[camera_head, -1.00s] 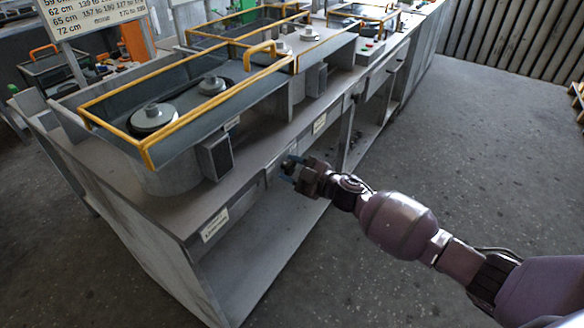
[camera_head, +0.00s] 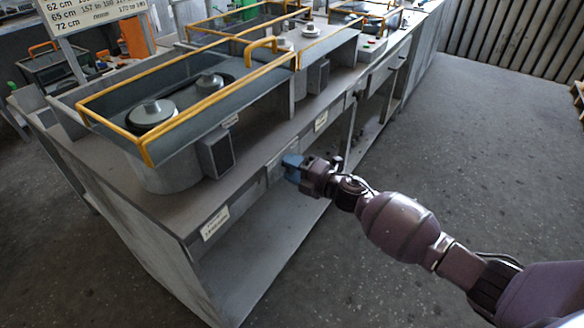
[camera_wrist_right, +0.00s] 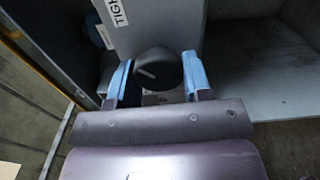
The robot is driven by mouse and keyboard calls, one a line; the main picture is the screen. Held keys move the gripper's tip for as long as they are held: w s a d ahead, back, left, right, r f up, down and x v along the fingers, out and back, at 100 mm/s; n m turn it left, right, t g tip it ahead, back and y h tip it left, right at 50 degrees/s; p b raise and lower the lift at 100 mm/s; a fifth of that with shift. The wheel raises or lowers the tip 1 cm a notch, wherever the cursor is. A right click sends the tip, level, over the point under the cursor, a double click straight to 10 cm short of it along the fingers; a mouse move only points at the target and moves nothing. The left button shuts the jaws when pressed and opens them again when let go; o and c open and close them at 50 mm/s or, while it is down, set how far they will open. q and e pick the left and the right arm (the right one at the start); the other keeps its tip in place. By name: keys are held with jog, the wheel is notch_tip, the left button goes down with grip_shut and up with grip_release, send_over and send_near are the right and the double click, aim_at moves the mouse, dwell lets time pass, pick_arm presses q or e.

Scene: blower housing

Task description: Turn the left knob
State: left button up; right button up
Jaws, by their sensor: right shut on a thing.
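A dark round knob (camera_wrist_right: 157,70) with a pale pointer mark shows in the right wrist view, on the grey front of the workbench. The blue fingers of my right gripper (camera_wrist_right: 157,80) stand on either side of it and are shut on it. In the head view my right gripper (camera_head: 291,168) is at the bench's front panel, and the knob is hidden by the fingers there. The pictures do not make clear whether this is the left knob. My left gripper is not in view.
The long grey bench (camera_head: 160,215) carries machines with yellow-edged guards (camera_head: 200,62). A small dark box (camera_head: 216,152) stands at its front edge. White labels (camera_head: 215,223) are on the front panel. Open floor (camera_head: 470,150) lies to the right.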

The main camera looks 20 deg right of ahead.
jog(key=shift+f+n, duration=0.15)
jog(key=shift+n, duration=1.15)
jog(key=o, duration=0.9)
jog(key=shift+s+d, duration=0.1)
jog(key=v, duration=1)
jog(key=shift+s+d, duration=0.2)
jog(key=shift+s, duration=0.05)
